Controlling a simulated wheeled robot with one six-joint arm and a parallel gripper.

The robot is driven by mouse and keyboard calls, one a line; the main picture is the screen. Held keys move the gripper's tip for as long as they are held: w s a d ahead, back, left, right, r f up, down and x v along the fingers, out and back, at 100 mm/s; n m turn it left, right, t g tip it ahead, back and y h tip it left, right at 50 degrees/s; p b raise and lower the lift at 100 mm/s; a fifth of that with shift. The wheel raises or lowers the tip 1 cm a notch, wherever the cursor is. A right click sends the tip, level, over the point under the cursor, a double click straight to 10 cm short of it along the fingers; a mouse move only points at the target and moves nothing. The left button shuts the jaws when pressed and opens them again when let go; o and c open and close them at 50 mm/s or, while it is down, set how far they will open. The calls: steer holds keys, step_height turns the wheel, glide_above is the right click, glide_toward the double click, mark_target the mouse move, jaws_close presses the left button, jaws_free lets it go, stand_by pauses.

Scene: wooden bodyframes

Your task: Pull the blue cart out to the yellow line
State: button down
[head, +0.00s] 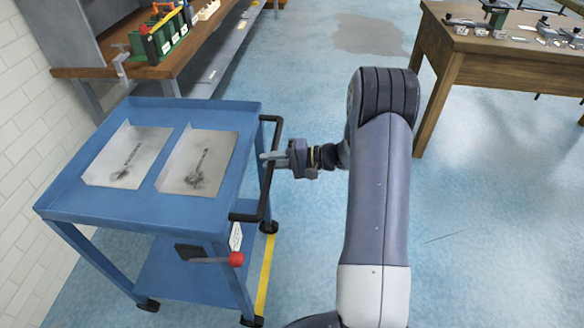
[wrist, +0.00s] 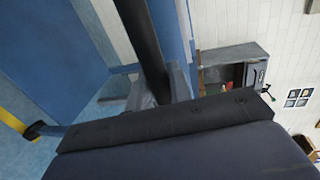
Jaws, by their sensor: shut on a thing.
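The blue cart (head: 142,195) stands at the left in the head view, with two grey metal plates (head: 128,156) on its top. A black handle (head: 266,185) runs along its right side. My gripper (head: 272,157) is shut on this handle, near its middle. In the wrist view the dark handle bar (wrist: 142,45) runs up from between the fingers, which are largely hidden. The yellow line (head: 265,270) lies on the floor along the cart's right side, by its right wheels. Part of it also shows in the wrist view (wrist: 12,120).
A lever with a red knob (head: 236,259) sticks out from the cart's near side. A workbench (head: 150,72) with tools stands behind the cart, and a white brick wall (head: 28,95) is at its left. A wooden table (head: 450,60) stands back right. Floor between is clear.

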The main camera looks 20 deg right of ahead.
steer(key=shift+w+a, duration=0.1)
steer(key=shift+a, duration=0.05)
steer(key=c, duration=1.3)
jaws_free()
steer(key=shift+c, duration=0.2)
steer(key=v, duration=1.1)
steer(key=shift+a, duration=0.1)
